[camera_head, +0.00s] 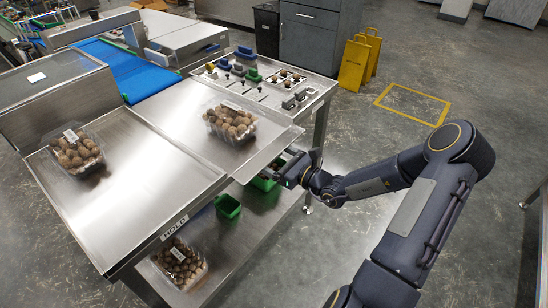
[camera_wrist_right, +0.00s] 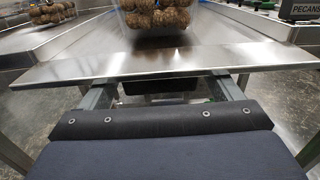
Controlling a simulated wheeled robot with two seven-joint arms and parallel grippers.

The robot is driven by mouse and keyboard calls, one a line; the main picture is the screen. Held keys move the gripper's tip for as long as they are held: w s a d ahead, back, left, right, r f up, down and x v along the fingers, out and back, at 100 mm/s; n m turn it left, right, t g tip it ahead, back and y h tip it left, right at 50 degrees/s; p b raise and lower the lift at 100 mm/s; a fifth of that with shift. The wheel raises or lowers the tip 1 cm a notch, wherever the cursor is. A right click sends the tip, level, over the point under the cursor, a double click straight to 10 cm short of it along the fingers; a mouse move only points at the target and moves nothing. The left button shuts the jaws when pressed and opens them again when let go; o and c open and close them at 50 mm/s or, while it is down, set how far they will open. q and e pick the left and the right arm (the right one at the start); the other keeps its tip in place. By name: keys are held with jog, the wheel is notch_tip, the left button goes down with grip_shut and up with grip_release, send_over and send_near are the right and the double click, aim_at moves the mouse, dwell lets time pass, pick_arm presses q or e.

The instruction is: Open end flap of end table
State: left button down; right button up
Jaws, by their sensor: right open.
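The end table (camera_head: 172,118) is a steel-topped table with a clamshell tray of brown nuts (camera_head: 231,123) on it. Its front end shows as a bright steel lip (camera_wrist_right: 180,63) across the right wrist view; I cannot tell which part of this end is the flap. My right gripper (camera_head: 284,170) is at this front edge, at or just below the top. In the right wrist view the right gripper (camera_wrist_right: 163,88) is open, its two fingers apart and reaching under the lip. A dark part (camera_wrist_right: 158,87) shows between them under the edge; contact is unclear. My left gripper is out of view.
A second steel top marked HOLD (camera_head: 130,205) carries another clamshell (camera_head: 76,152). A lower shelf holds a clamshell (camera_head: 179,262) and green bins (camera_head: 228,206). A panel with small fittings (camera_head: 265,85) adjoins behind. Yellow stands (camera_head: 355,65) are on the open floor at right.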

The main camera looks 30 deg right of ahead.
jog(key=shift+c, duration=0.2)
jog(key=c, duration=0.9)
jog(key=r+g+p, duration=0.1)
jog(key=p, duration=0.2)
jog(key=shift+r+g+p, duration=0.15)
jog(key=shift+g+p, duration=0.15)
jog(key=shift+p, duration=0.1)
jog(key=shift+c, duration=0.2)
jog(key=shift+f+h, duration=0.2)
jog(key=shift+h, duration=0.1)
jog(key=shift+f, duration=0.1)
jog(key=o, duration=1)
jog(key=shift+s, duration=0.1)
